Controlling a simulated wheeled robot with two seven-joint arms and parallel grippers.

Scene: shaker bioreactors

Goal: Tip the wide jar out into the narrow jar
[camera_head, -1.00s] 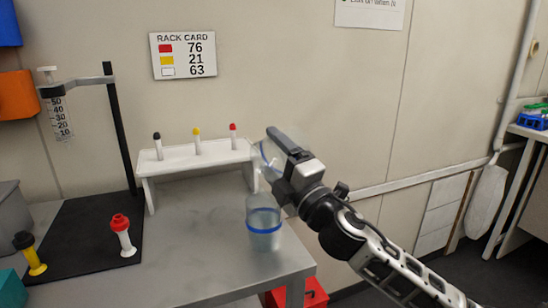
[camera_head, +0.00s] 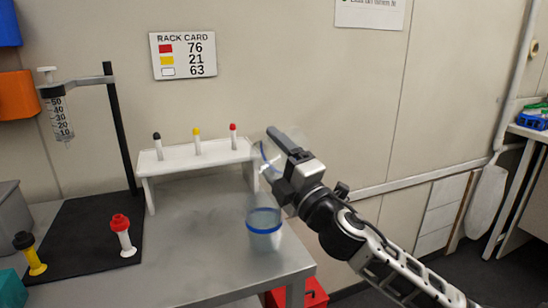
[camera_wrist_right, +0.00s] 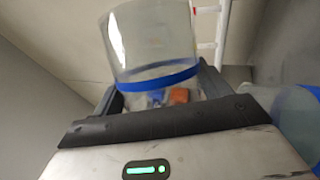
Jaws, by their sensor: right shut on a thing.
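My right gripper (camera_head: 278,163) is shut on a clear jar with a blue band, which I take for the wide jar (camera_head: 263,158). It is tilted above the table's right corner and partly hidden by the gripper. In the right wrist view the wide jar (camera_wrist_right: 155,38) is see-through, and I make out no clear contents. The other clear jar, which I take for the narrow jar (camera_head: 264,240), stands upright on the table just below, with a blue band and pale liquid. At the right of the wrist view a bluish jar (camera_wrist_right: 297,112) shows in part. My left gripper is out of view.
A white rack (camera_head: 205,160) with several capped tubes stands close behind the jars. A black stand (camera_head: 122,140) holds a syringe (camera_head: 57,115) at the left. The table's front middle is clear.

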